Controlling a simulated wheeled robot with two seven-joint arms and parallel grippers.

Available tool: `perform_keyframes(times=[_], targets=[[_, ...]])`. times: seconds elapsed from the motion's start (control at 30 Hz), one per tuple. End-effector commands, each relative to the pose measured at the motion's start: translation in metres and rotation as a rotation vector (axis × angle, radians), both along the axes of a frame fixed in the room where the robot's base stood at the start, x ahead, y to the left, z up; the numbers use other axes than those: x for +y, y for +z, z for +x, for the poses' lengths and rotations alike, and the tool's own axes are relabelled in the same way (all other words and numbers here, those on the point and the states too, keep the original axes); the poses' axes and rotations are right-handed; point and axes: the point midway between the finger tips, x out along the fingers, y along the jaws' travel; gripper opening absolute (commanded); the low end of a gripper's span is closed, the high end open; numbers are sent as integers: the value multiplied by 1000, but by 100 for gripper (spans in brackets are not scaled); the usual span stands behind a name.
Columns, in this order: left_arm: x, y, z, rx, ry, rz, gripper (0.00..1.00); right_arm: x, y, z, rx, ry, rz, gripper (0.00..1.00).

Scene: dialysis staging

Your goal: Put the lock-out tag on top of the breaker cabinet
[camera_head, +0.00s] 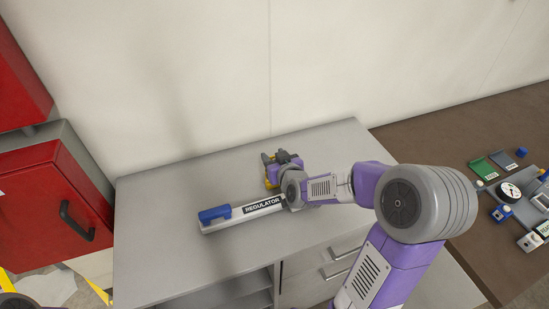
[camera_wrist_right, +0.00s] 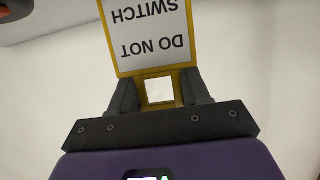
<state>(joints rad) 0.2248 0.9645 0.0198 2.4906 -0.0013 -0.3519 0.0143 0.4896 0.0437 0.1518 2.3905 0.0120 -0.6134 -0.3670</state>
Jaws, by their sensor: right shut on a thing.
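The lock-out tag (camera_wrist_right: 150,38) is a yellow-framed plate with a white face reading "DO NOT SWITCH", upside down in the right wrist view. My right gripper (camera_wrist_right: 160,90) is shut on its yellow end, which has a square hole. In the head view the right gripper (camera_head: 274,160) is over the back of a grey cabinet, with a bit of the tag's yellow (camera_head: 272,176) showing beside it. A grey cabinet (camera_head: 165,200) with drawers and an open shelf stands in the middle. No label marks it as the breaker cabinet. My left gripper is not in view.
A bar labelled REGULATOR (camera_head: 262,206) with a blue end lies on the grey top, close to my right wrist. A red-doored cabinet (camera_head: 50,205) stands at left. A brown table (camera_head: 430,135) at right holds several small items. The grey top's left part is clear.

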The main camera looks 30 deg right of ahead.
Motion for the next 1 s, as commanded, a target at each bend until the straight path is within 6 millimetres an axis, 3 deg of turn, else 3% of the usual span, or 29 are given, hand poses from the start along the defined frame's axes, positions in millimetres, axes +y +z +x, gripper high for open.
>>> perform_keyframes(times=[0.17, 0.2, 0.33, 0.73, 1.0], targets=[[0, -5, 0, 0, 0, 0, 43, 0, -4, 0, -1, 0, 0, 2], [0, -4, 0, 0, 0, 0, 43, 0, -3, 0, 0, 0, 0, 52], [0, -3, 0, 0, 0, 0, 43, 0, -2, 0, 0, 0, 0, 72], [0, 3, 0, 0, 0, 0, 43, 0, 3, 0, 1, 0, 0, 72], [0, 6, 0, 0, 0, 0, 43, 9, 18, -41, -2, -1, -3, 72]])
